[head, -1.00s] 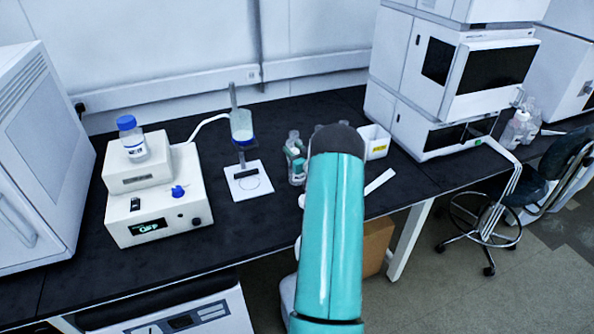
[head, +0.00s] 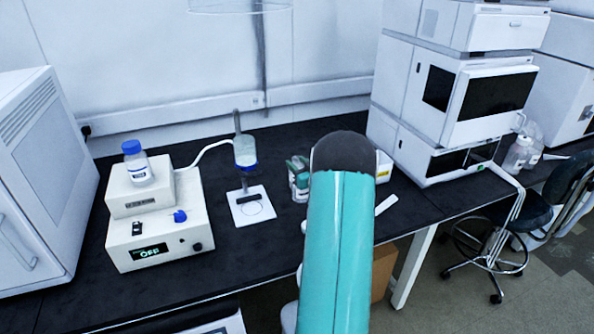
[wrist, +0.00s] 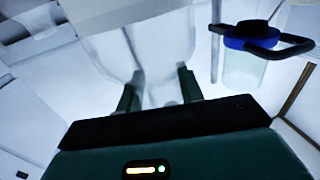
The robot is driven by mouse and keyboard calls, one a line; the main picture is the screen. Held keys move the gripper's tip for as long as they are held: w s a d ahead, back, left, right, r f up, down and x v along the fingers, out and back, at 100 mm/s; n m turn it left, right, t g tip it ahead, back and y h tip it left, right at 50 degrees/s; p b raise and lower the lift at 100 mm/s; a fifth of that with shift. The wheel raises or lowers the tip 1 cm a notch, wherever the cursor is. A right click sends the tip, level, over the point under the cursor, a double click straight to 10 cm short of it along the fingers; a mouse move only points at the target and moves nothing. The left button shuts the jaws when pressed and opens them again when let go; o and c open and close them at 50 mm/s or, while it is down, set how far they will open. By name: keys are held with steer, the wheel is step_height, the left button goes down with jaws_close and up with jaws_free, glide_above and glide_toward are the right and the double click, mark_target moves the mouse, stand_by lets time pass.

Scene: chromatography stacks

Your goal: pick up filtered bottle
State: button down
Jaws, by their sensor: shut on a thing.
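My gripper (wrist: 158,88) has its two dark green fingers closed on a clear, pale thing between them in the wrist view. I take this as the filtered bottle (wrist: 150,60); its outline is faint and no label can be read. In the head view my teal arm hides the gripper and the held bottle.
A stand holds a clear vessel with a blue cap (head: 245,153), also at right in the wrist view (wrist: 243,66). A white pump unit (head: 160,235) bears a blue-capped bottle (head: 138,163). A white instrument stack (head: 450,95) stands right. Dark bench (head: 110,290) shows between them.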

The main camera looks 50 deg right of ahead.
steer(key=s+a+r, duration=0.5)
steer(key=s+a, duration=0.2)
steer(key=shift+s+a+r, duration=0.15)
steer(key=shift+a+r, duration=0.05)
steer(key=shift+r, duration=0.1)
steer(key=shift+s, duration=0.1)
